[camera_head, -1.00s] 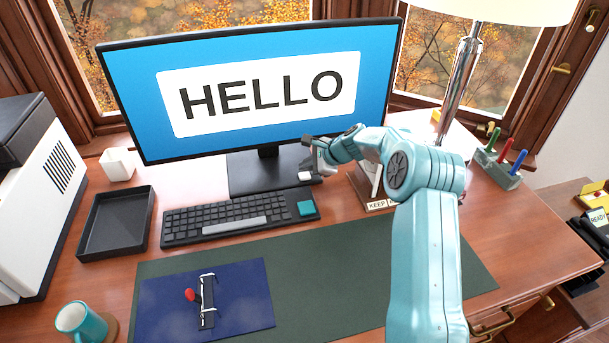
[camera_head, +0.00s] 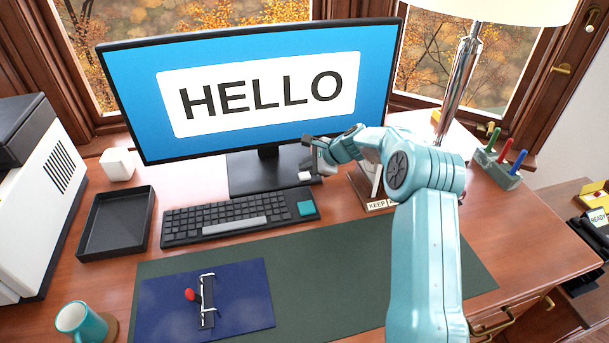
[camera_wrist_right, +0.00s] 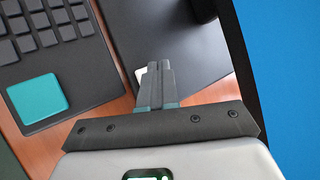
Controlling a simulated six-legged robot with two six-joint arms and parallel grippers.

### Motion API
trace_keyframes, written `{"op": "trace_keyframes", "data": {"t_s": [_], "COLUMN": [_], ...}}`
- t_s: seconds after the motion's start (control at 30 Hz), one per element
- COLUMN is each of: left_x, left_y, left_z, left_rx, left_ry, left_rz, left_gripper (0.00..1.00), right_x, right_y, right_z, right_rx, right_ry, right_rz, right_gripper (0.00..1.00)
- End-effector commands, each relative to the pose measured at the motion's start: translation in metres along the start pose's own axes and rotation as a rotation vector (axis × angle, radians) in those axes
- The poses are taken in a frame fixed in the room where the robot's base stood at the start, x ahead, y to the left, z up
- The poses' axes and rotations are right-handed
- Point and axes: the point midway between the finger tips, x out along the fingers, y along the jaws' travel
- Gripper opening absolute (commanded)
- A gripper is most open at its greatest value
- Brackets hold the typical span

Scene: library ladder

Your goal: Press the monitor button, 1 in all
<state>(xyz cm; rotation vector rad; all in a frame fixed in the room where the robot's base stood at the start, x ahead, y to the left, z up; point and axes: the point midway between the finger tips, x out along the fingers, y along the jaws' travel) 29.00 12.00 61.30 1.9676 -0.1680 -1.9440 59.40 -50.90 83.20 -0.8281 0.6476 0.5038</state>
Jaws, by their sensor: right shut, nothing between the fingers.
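The monitor (camera_head: 130,105) stands at the back of the desk with a lit blue screen reading HELLO. Its dark stand base (camera_head: 248,178) rests on the desk. A small white block (camera_head: 304,176), possibly the button, shows at the base's front right corner. My right gripper (camera_head: 308,140) is beside the monitor's lower right edge, above that block. In the right wrist view my right gripper (camera_wrist_right: 159,66) is shut and empty, and its fingers partly hide the white block (camera_wrist_right: 140,76). I cannot tell whether the fingers touch anything. My left gripper is not in view.
A black keyboard (camera_head: 190,222) with a teal key lies in front of the stand. A KEEP tray (camera_head: 377,206) and the lamp (camera_head: 462,80) are behind my right arm.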

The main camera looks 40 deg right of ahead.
Motion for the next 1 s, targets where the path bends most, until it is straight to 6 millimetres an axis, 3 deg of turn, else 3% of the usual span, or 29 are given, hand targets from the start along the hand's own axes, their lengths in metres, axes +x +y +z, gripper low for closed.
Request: {"op": "trace_keyframes", "data": {"t_s": [1.0], "left_x": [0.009], "left_y": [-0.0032], "left_z": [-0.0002], "left_rx": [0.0], "left_ry": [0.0], "left_rz": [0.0], "left_gripper": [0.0], "right_x": [0.0088], "right_y": [0.0062], "right_z": [-0.0063], "right_rx": [0.0], "right_ry": [0.0], "right_rz": [0.0], "right_gripper": [0.0]}}
